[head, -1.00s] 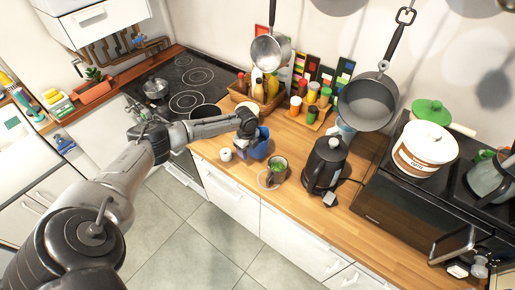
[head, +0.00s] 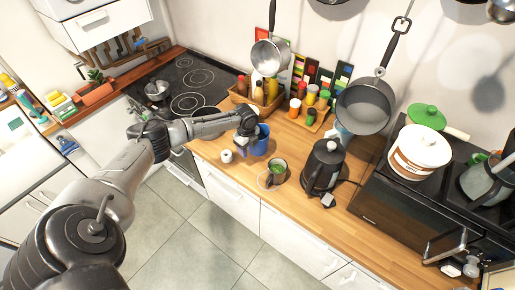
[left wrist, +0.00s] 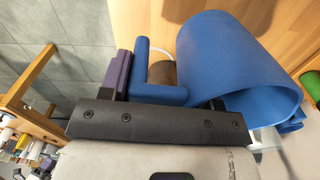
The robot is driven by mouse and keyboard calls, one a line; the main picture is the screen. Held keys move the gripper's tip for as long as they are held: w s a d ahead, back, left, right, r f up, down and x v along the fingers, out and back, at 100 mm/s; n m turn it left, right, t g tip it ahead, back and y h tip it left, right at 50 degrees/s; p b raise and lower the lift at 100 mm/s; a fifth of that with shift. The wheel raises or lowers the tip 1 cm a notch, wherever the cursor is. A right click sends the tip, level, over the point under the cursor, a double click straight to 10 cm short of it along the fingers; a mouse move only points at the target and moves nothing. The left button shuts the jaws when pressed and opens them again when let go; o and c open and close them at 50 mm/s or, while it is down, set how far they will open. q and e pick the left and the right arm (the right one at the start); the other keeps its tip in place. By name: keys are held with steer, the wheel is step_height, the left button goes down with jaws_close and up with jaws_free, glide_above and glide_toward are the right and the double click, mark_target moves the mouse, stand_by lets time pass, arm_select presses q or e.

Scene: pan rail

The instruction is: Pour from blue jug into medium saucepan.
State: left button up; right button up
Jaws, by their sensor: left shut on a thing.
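The blue jug (head: 262,143) is at the front of the wooden counter, in my left gripper (head: 246,132). In the left wrist view the jug (left wrist: 225,55) shows its wide rim at the right, and its blue handle (left wrist: 140,62) lies at the fingers. The left gripper is shut on the jug. It looks about upright in the head view; whether its base touches the counter I cannot tell. Its contents are hidden. A steel saucepan (head: 157,90) stands on the black hob. A small pan (head: 269,55) and a larger one (head: 366,106) hang on the wall. My right gripper is not in view.
A white cup (head: 226,156) and a mug with green contents (head: 278,168) stand close to the jug. A black kettle (head: 323,165) is to their right. A basket of bottles (head: 243,97) stands behind. The hob (head: 190,75) lies to the left.

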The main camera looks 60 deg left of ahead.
arm_select(q)
steer(key=shift+r+p, duration=1.2)
steer(key=shift+r, duration=0.3)
